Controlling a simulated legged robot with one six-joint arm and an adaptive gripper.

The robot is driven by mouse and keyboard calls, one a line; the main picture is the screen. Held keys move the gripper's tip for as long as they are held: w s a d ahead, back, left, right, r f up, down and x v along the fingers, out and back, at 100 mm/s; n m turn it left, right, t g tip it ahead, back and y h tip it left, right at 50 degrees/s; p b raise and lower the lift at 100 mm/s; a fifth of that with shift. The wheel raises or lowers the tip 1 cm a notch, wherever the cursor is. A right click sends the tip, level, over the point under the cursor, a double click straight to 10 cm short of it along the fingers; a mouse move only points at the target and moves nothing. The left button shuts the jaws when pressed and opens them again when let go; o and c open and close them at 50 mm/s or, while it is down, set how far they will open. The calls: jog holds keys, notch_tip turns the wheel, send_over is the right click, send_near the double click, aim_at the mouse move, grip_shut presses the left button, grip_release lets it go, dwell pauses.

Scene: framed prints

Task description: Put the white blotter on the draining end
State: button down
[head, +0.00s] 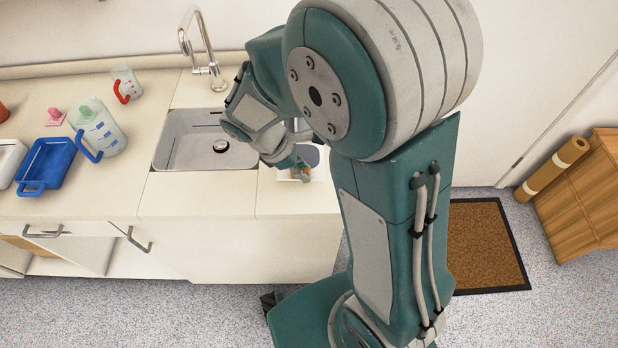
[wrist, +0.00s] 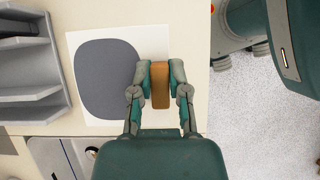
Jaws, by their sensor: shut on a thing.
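A flat white sheet, which looks like the white blotter (wrist: 75,50), lies on or just above the pale counter right of the sink. It also shows in the head view (head: 284,178). A dark grey rounded patch (wrist: 107,80) covers much of it. My gripper (wrist: 158,80) is shut on a brown block (wrist: 160,88) at the sheet's right edge in the wrist view. I cannot tell whether the block is fixed to the sheet. In the head view my gripper (head: 297,170) is over the sheet, and my arm hides part of that counter end.
The steel sink (head: 190,150) with its tap (head: 203,50) lies left of my gripper. A jug (head: 102,130), another jug (head: 127,82) and a blue tray (head: 46,165) stand further left. A brown mat (head: 480,245) lies on the floor.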

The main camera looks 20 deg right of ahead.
aim_at(309, 187)
jog(key=shift+d+f, duration=0.25)
jog(key=shift+f, duration=0.1)
jog(key=f, duration=0.1)
jog(key=d+f, duration=0.1)
jog(key=f, duration=0.1)
jog(key=shift+f, duration=0.1)
jog(key=shift+a+f, duration=0.1)
jog(key=shift+f, duration=0.3)
jog(key=c, duration=0.6)
grip_release()
